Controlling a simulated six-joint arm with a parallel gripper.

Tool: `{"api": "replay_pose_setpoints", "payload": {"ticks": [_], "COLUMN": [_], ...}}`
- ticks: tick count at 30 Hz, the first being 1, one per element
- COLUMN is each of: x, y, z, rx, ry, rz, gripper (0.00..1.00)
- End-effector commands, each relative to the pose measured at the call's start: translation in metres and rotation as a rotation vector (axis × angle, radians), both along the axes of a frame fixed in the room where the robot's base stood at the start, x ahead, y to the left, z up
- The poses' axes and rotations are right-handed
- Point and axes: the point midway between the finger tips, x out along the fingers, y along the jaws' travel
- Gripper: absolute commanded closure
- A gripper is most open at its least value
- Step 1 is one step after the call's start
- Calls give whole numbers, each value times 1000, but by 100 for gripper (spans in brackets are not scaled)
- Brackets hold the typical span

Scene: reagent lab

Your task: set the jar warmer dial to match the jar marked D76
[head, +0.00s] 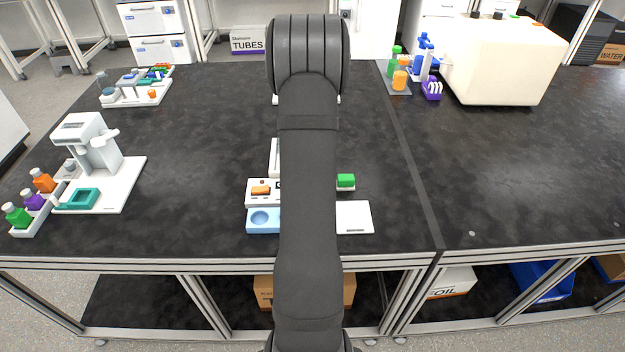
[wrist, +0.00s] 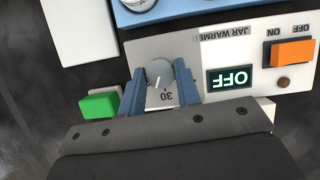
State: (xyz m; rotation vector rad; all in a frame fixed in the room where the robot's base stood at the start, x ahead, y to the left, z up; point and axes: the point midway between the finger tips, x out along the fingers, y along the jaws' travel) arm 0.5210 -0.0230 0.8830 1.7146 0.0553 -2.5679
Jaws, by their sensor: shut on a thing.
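In the wrist view my gripper (wrist: 161,88) has its two blue fingers on either side of the grey round dial (wrist: 159,72) and is shut on it. The dial has a light pointer line, and an upside-down "30" shows beside it on the plate. The jar warmer (wrist: 228,52) carries its name label, a dark display (wrist: 229,80) reading OFF, and an orange switch (wrist: 292,53) between OFF and ON marks. In the head view my arm covers the gripper, the dial and much of the warmer; the orange switch (head: 261,190) shows left of it. No D76 mark is readable.
A green block (head: 346,181) and a white card (head: 354,216) lie right of my arm; a light blue holder (head: 262,220) is in front of the warmer. A rack of capped bottles (head: 32,203) stands at left. More bottles (head: 400,79) stand at back right.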

Motion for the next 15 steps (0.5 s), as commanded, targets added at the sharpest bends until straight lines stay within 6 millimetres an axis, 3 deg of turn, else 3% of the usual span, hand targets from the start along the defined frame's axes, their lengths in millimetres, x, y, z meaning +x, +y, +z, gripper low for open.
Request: {"api": "replay_pose_setpoints", "payload": {"ticks": [15], "x": [0], "y": [-2], "z": [0], "rx": [1], "ry": [-2], "rz": [-366], "gripper": [92]}}
